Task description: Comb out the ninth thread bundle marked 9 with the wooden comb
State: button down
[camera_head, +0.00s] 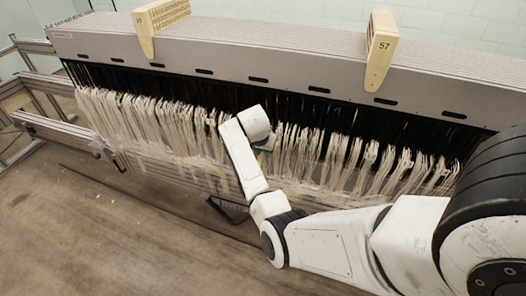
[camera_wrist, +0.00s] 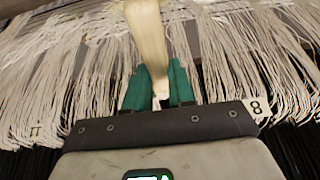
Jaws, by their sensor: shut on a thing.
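My gripper (camera_wrist: 160,90) has green fingers shut on a pale wooden piece, likely the wooden comb's handle (camera_wrist: 148,35), which runs up out of the wrist view; no teeth show. White thread bundles hang on both sides of it. A tag marked 8 (camera_wrist: 257,107) lies among threads (camera_wrist: 235,60) right of the gripper, and a tag with an unclear mark (camera_wrist: 37,130) is at the left. I cannot read a 9. In the head view my gripper (camera_head: 262,150) is mostly hidden behind my wrist, at the middle of the row of white threads (camera_head: 310,155).
A long grey loom housing (camera_head: 300,62) runs across the back. Two wooden pieces stand on it, one marked 21 (camera_head: 146,42) and one marked 57 (camera_head: 375,72). A metal frame (camera_head: 60,130) is at the left. The brown floor (camera_head: 110,230) at front left is clear.

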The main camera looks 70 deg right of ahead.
notch_tip(320, 180, down, 18)
jog(key=b, duration=1.3)
jog(key=shift+d+b, duration=0.25)
jog(key=shift+b, duration=0.1)
dwell(0.4)
notch_tip(320, 180, down, 7)
jog(key=b, duration=0.6)
jog(key=shift+d, duration=0.2)
jog(key=shift+a, duration=0.15)
